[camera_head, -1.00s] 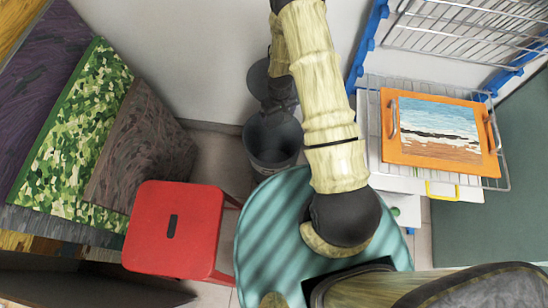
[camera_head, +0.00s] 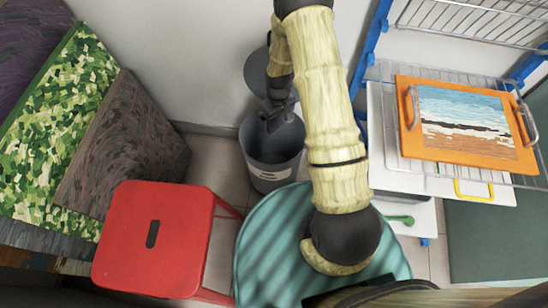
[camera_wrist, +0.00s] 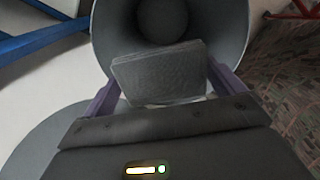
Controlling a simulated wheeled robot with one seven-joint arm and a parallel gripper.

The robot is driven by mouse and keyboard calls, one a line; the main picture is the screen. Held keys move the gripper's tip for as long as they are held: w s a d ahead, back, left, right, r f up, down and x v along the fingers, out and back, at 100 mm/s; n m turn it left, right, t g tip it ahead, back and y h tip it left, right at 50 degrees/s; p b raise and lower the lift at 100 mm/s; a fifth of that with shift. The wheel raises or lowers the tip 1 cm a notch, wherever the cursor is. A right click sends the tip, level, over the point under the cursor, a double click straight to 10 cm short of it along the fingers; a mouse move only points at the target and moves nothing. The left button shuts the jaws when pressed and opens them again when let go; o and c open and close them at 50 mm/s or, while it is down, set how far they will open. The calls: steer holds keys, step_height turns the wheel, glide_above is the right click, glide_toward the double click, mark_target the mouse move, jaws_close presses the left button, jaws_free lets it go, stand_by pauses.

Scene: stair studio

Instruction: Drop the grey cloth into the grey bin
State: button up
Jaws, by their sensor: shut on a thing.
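The grey bin (camera_head: 272,172) stands on the floor by the wall, open at the top, with a label on its front. A round grey lid shape (camera_head: 256,72) rises behind it. My gripper (camera_head: 272,108) is over the bin's opening in the head view. In the wrist view my gripper (camera_wrist: 165,95) is shut on the folded grey cloth (camera_wrist: 160,72), held between its two fingers. The bin's round mouth (camera_wrist: 105,40) lies beyond the cloth in that view. The cloth is hard to make out in the head view.
A red stool (camera_head: 155,235) stands left of the bin. A teal striped round table (camera_head: 270,255) is in front. A wire rack with an orange tray (camera_head: 440,150) is at the right. Stepped blocks (camera_head: 125,150) fill the left.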

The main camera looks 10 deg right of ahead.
step_height(320, 180, down, 6)
steer(key=b, duration=0.5)
stand_by(0.4)
steer(key=o, duration=0.6)
steer(key=shift+r, duration=0.1)
step_height(320, 180, up, 17)
steer(key=p, duration=0.4)
steer(key=shift+d+r, duration=0.15)
stand_by(0.3)
